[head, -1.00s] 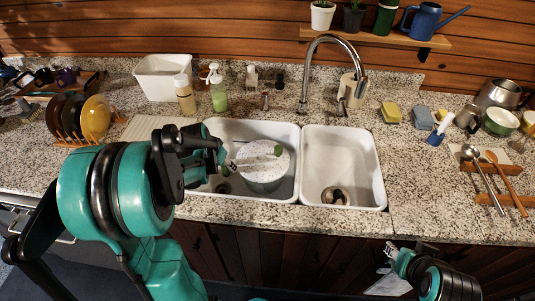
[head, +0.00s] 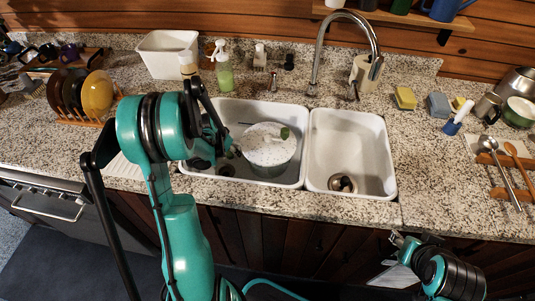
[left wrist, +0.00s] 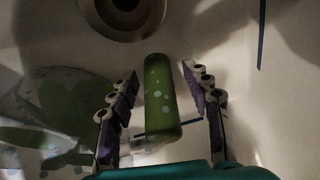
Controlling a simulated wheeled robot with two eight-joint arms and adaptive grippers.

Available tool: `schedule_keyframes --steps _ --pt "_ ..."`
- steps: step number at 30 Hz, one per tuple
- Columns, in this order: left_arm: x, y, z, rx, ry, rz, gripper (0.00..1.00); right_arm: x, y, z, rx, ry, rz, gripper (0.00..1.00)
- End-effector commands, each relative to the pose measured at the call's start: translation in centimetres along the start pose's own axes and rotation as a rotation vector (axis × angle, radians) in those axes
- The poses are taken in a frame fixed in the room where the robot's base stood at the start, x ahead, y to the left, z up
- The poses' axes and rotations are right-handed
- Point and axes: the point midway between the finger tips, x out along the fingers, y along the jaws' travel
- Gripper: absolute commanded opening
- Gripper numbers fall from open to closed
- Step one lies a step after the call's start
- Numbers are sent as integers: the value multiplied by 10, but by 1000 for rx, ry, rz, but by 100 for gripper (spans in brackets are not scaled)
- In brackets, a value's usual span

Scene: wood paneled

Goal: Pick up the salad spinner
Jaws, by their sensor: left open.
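The salad spinner (head: 266,156) is a round white speckled bowl with a green knob on top. It stands in the left sink basin (head: 300,115). My left gripper (head: 236,153) is over the basin, just left of the spinner. In the left wrist view my left gripper (left wrist: 160,85) is open. A green piece with pale dots (left wrist: 159,95) lies between its two fingers, with gaps on both sides, so it is not gripped. My right gripper (head: 398,250) is low at the front right, away from the spinner; its fingers are too small to read.
The right basin (head: 350,130) is empty apart from its drain. The faucet (head: 345,15) arches behind the basins. A green soap bottle (head: 224,72) and white tub (head: 165,50) stand behind left. A plate rack (head: 80,110) is further left. Sponges (head: 405,98) lie at the right.

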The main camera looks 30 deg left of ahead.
Motion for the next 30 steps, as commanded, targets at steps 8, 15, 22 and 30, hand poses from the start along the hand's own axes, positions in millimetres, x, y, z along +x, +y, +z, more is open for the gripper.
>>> schedule_keyframes --steps 8,15,22,30 --pt "-1 0 0 0 0 0 25 -1 0 -1 0 0 0 40" --pt "-1 0 -1 -1 1 1 0 -1 0 -1 0 0 0 40" --pt "-3 0 -1 -1 1 1 0 -2 0 -1 0 0 0 40" --pt "-44 1 -18 -1 1 1 0 -18 0 -13 0 0 0 40"
